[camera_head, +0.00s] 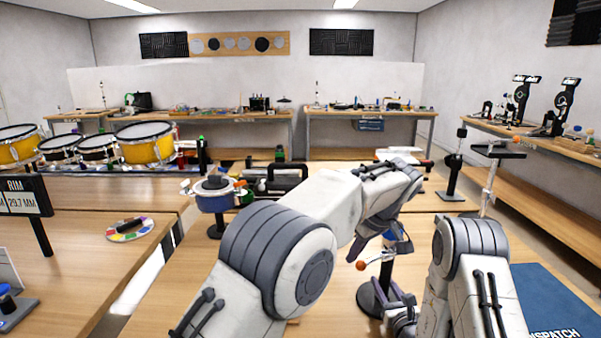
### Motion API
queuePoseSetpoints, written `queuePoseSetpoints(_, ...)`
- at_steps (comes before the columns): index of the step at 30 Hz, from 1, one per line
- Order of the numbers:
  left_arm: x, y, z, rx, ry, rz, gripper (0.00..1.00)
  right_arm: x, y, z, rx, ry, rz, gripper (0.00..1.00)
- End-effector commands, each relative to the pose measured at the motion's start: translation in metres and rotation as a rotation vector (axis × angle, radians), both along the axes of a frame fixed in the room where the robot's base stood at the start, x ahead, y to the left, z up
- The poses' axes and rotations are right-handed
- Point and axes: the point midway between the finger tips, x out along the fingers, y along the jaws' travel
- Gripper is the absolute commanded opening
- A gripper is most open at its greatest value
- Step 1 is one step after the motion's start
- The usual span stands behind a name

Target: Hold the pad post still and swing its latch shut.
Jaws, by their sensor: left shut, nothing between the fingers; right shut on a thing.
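The pad post (371,296) stands on the bench right of centre; its black round lower part shows, and much of the rest is behind my arms. A latch with an orange ball end (361,265) sticks out to the left from its upper part. My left gripper (398,246) is shut and empty, at the upper part of the post, close to the latch; I cannot tell whether it touches. My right gripper (398,303) is lower, largely hidden by its own arm, and shut on the post. The latch's exact angle is hard to see.
A blue-sided mesh pad (214,192) stands on a black post to the left. A black-handled case (275,180) is behind. A blue dispatch mat (556,300) lies at the right. A round colour-marked disc (129,230) and a rim gauge sign (24,196) are on the left bench.

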Motion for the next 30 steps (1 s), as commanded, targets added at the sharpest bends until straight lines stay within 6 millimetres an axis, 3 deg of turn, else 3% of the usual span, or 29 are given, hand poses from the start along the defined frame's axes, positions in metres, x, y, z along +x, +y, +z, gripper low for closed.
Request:
queuePoseSetpoints(1, 0.0, 0.0, -0.001, 0.0, 0.0, 0.0, 0.0, -0.003, 0.001, -0.008, 0.001, 0.022, 0.001, 0.0)
queuePoseSetpoints(30, -0.012, -0.009, -0.001, -0.001, 0.001, 0.0, 0.0, -0.003, 0.001, -0.008, 0.001, 0.022, 0.001, 0.0)
